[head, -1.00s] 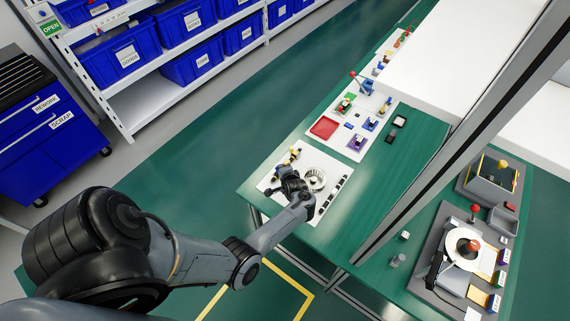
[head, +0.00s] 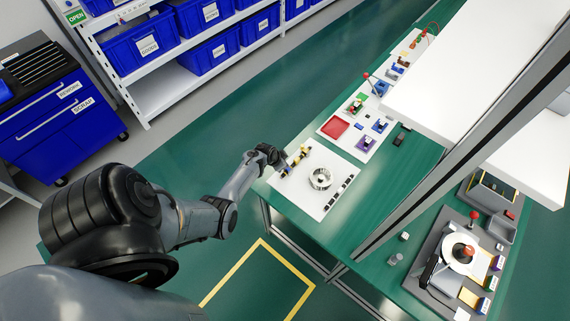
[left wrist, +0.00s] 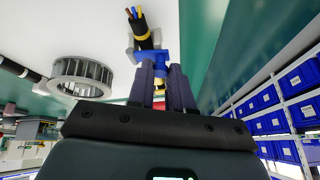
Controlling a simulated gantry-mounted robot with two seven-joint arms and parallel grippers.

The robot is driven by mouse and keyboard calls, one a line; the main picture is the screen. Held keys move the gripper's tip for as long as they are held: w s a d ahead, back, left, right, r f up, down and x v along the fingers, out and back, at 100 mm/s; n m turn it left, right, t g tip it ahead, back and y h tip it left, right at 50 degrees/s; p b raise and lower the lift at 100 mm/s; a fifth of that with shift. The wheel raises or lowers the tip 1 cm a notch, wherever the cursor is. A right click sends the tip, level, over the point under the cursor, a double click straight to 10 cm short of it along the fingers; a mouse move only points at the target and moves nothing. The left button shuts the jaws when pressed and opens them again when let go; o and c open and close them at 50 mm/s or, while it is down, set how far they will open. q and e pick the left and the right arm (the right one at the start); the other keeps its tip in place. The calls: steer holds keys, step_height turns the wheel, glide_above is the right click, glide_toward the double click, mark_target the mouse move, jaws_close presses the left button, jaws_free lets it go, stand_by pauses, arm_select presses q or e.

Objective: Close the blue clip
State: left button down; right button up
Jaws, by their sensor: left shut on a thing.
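The blue clip (left wrist: 161,62) sits at the front of my left gripper (left wrist: 160,78) in the left wrist view, with the two dark fingers shut on it. It is beside a black cable (left wrist: 142,36) with a yellow band and coloured wire ends. A grey holder (left wrist: 133,53) is around the cable. Whether the clip is open or latched is hard to tell. In the head view my left gripper (head: 281,166) is at the left edge of a white board (head: 318,202), by the yellow-and-black cable (head: 298,156). The fingers largely hide the clip there. My right gripper is not in view.
A grey finned wheel (head: 320,179) stands on the board, close to the gripper. Behind it are a red tray (head: 335,127) and several small fixtures. A white shelf (head: 450,90) overhangs the back of the green bench. The floor on the left is open.

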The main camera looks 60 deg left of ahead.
arm_select(q)
steer(key=shift+s+a+f+t+h, duration=0.1)
steer(key=shift+a+f+t+h, duration=0.15)
steer(key=shift+h, duration=0.25)
steer(key=c, duration=1)
jaws_free()
steer(key=shift+r, duration=0.1)
steer(key=shift+s+r, duration=0.15)
steer(key=shift+r, duration=0.25)
steer(key=p+v, duration=0.3)
steer(key=v, duration=0.7)
steer(key=shift+d+f, duration=0.1)
steer(key=shift+s, duration=0.15)
